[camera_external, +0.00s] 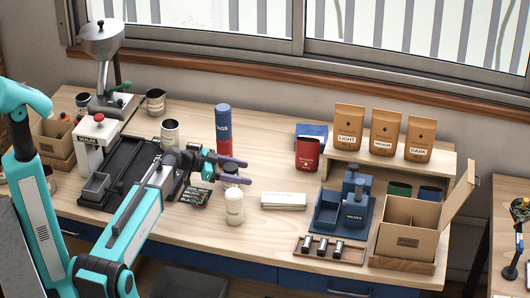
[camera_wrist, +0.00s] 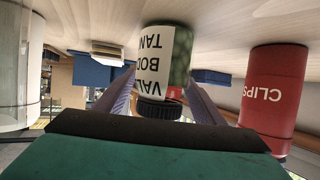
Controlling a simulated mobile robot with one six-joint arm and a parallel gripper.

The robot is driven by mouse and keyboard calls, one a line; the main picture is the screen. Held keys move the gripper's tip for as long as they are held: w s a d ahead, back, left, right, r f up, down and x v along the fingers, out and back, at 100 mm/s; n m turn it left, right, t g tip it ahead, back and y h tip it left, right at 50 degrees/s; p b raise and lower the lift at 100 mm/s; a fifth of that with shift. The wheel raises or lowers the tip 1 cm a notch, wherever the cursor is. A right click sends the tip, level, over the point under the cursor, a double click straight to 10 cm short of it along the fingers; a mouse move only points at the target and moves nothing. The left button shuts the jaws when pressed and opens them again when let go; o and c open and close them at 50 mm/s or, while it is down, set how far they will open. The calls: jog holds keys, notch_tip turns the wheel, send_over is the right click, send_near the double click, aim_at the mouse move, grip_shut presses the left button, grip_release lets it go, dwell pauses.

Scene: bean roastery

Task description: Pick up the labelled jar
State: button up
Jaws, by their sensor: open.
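A small jar with a dark lid, a white label and mottled green contents shows in the wrist view (camera_wrist: 165,62), upside down, with the label partly readable as "VAL", "BOD", "TAN". In the external view the jar (camera_external: 231,170) is partly hidden by my gripper (camera_external: 236,172). My gripper is open and lies low over the bench, its two purple-grey fingers reaching right. In the wrist view the fingers (camera_wrist: 162,90) stand on either side of the jar, with a gap visible near the lid. The jar stands on the bench; I cannot see any finger touching it.
A cream canister (camera_external: 234,207) stands close in front of the jar. A white stack (camera_external: 283,200) lies right. A black tray (camera_external: 130,172) is left.

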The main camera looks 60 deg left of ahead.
jog(key=shift+w+f, duration=0.1)
jog(key=shift+w, duration=0.1)
dwell(0.4)
jog(key=shift+s+d, duration=0.1)
jog(key=c, duration=1.3)
